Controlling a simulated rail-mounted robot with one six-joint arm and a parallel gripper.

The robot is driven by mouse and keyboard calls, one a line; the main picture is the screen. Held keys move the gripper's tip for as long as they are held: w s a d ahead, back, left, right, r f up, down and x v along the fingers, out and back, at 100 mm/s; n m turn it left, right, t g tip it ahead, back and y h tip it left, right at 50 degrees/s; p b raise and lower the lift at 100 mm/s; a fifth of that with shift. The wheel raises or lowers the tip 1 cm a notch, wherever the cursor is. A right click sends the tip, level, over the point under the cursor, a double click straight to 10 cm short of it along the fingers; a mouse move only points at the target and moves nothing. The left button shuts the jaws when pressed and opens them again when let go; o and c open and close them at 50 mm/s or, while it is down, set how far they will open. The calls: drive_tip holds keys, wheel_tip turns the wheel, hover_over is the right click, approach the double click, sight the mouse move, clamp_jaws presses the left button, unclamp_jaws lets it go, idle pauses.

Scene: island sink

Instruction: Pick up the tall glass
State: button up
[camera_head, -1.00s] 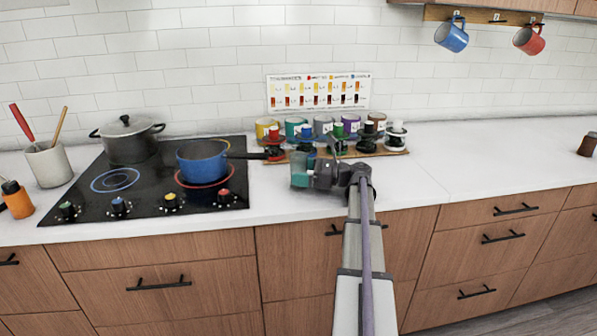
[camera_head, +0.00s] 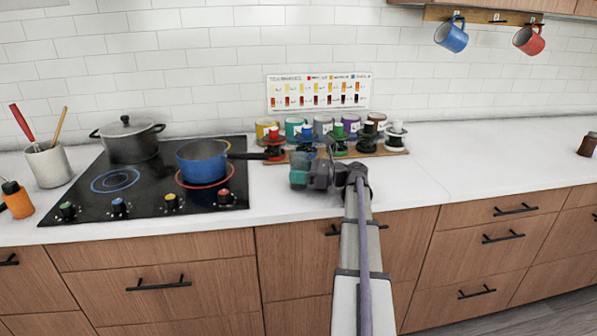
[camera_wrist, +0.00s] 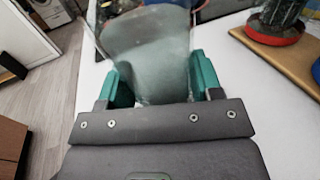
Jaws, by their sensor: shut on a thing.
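The tall glass (camera_wrist: 150,55) is clear and faintly greenish. In the wrist view it stands between the two teal fingers and reaches toward the top of the picture. My gripper (camera_wrist: 161,82) is shut on it, one finger on each side. In the head view my gripper (camera_head: 300,176) is over the counter in front of the spool rack, right of the cooktop. The glass is hard to make out there, and I cannot tell whether its base touches the counter.
The white counter (camera_head: 480,165) to the right is mostly clear.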

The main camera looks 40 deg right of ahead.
drive_tip(key=shift+r, duration=0.1)
wheel_tip(320, 180, up, 10)
drive_tip(key=p, duration=1)
drive_tip(key=shift+s+d, duration=0.1)
